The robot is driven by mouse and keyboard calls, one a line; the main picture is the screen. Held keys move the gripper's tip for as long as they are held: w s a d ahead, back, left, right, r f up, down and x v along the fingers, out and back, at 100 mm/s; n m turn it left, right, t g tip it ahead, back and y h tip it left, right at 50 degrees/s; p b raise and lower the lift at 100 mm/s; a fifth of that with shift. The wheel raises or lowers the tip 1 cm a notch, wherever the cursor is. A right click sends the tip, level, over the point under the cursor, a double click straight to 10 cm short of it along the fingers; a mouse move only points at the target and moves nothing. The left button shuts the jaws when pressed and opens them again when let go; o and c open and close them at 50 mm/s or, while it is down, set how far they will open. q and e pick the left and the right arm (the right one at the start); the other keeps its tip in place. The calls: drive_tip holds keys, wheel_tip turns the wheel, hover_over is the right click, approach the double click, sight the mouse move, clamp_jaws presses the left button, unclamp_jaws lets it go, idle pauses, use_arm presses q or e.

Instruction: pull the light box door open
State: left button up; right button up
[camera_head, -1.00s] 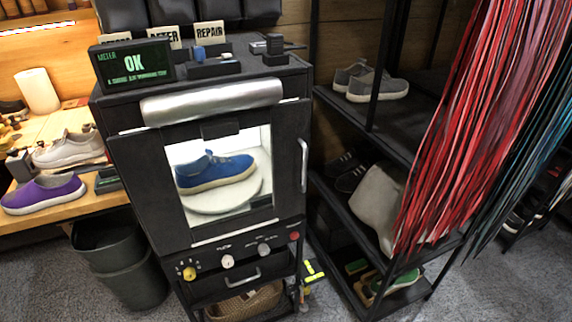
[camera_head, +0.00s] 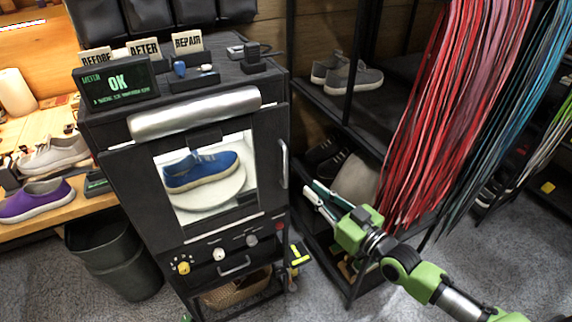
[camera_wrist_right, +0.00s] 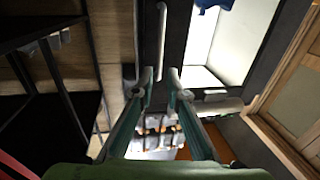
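The black light box (camera_head: 128,180) stands left of the middle in the head view. Its door is shut, and a blue sneaker (camera_head: 200,169) shows on a round white turntable (camera_head: 215,192) behind the window. The silver vertical door handle (camera_head: 283,163) is on the door's right edge. My right gripper (camera_head: 310,192) is to the right of the handle and a little lower, apart from it. In the wrist view its two fingers (camera_wrist_right: 158,78) are spread with a gap between them, and the handle (camera_wrist_right: 161,38) shows beyond the fingertips. My left gripper is not in view.
Black shelves (camera_head: 310,92) with shoes stand close on the right, behind my right arm. Red and blue laces (camera_head: 430,110) hang in front of them. A dark bin (camera_head: 112,256) stands left of the box. Knobs and a red button line the panel below the door.

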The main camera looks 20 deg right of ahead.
drive_tip(key=p, duration=0.1)
hover_over(286, 185)
drive_tip(key=shift+w, duration=0.35)
drive_tip(key=shift+d, duration=0.1)
clamp_jaws()
drive_tip(key=shift+s, duration=0.1)
